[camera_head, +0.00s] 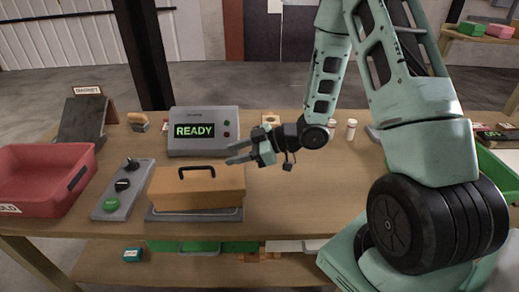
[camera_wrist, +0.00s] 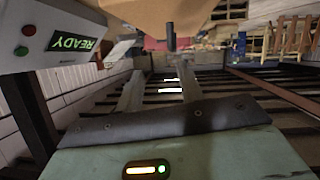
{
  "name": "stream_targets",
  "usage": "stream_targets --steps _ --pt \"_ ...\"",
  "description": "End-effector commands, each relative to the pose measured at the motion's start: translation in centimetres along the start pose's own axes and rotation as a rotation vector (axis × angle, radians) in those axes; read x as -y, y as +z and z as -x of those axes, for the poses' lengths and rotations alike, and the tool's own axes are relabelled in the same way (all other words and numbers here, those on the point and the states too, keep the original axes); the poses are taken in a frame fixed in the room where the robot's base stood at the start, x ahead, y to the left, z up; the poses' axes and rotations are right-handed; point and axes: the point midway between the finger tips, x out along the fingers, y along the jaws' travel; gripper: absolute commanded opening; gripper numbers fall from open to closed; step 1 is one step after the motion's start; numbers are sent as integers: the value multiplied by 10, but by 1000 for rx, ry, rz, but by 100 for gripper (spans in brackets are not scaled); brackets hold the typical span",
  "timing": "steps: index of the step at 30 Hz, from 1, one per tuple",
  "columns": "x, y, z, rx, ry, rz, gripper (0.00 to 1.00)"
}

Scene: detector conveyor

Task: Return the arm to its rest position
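My gripper (camera_head: 231,153) hangs in the air above the table, pointing left in the head view. Its two fingers are apart with nothing between them; the wrist view also shows them apart (camera_wrist: 158,94). The fingertips are just right of and above an orange-tan case (camera_head: 196,188) with a black handle, apart from it as far as I can see. My arm is bent, coming down from the upper right.
A grey panel (camera_head: 204,130) reading READY stands behind the case; it shows inverted in the wrist view (camera_wrist: 45,40). A button box (camera_head: 122,188) and red bin (camera_head: 38,172) are to the left. A green tray (camera_head: 497,171) is right. Table ahead of the gripper's right is mostly clear.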

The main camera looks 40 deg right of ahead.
Motion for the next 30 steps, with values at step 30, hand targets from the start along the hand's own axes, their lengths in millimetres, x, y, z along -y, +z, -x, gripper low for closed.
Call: stream_targets --steps 30 --pt "-2 -26 16 307 96 51 38"
